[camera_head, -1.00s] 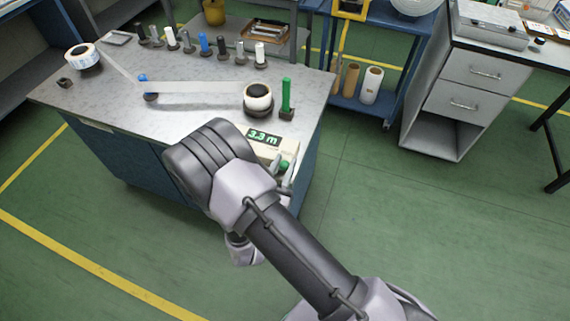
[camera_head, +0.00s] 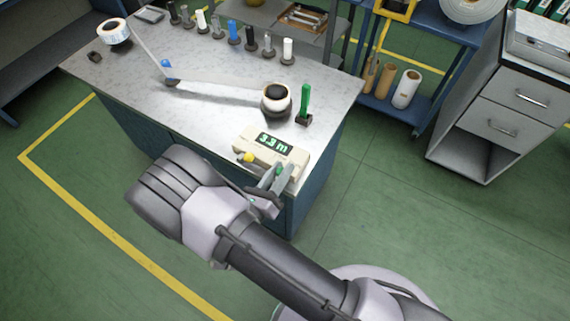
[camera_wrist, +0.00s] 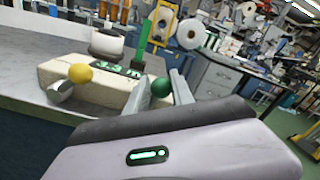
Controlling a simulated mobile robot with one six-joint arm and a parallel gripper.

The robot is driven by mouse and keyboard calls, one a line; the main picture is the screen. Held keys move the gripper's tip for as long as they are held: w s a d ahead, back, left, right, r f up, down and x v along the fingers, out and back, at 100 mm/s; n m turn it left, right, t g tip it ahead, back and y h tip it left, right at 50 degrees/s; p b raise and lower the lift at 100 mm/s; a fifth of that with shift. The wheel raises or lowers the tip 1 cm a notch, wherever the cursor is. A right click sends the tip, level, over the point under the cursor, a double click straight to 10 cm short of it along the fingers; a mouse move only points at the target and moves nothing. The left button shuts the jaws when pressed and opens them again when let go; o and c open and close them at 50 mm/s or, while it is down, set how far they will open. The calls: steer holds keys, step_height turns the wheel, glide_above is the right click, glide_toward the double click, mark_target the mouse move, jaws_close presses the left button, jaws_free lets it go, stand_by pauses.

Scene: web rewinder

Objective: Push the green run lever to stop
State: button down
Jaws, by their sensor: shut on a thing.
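A cream box with a green "3.3 m" display (camera_head: 273,143) sits at the bench's front corner. Its green ball knob (camera_head: 278,170) is at the front, partly hidden by my gripper (camera_head: 270,184). In the wrist view the green knob (camera_wrist: 162,86) lies between my two fingers (camera_wrist: 163,92), which look closed against its sides. A yellow knob (camera_head: 246,158) is left of it on the box; it also shows in the wrist view (camera_wrist: 80,73). A tall green post (camera_head: 305,104) stands upright on a dark base behind the box.
A white roll (camera_head: 276,98) stands behind the box, with a web running left past a blue-topped roller (camera_head: 168,72). Several coloured posts line the bench's back. A grey drawer cabinet (camera_head: 500,110) stands right. The green floor beside the bench is clear.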

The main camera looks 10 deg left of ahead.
steer(key=shift+w+a+f+n+p, duration=0.1)
steer(key=shift+a+f+n+p, duration=0.25)
steer(key=shift+n, duration=0.65)
stand_by(0.3)
stand_by(0.4)
steer(key=c, duration=1.1)
jaws_free()
steer(key=shift+a, duration=0.1)
steer(key=shift+r, duration=0.1)
steer(key=shift+r, duration=0.1)
steer(key=shift+a, duration=0.15)
steer(key=p+v, duration=0.2)
steer(key=v, duration=1.5)
steer(key=shift+s+p, duration=0.2)
steer(key=shift+p, duration=0.15)
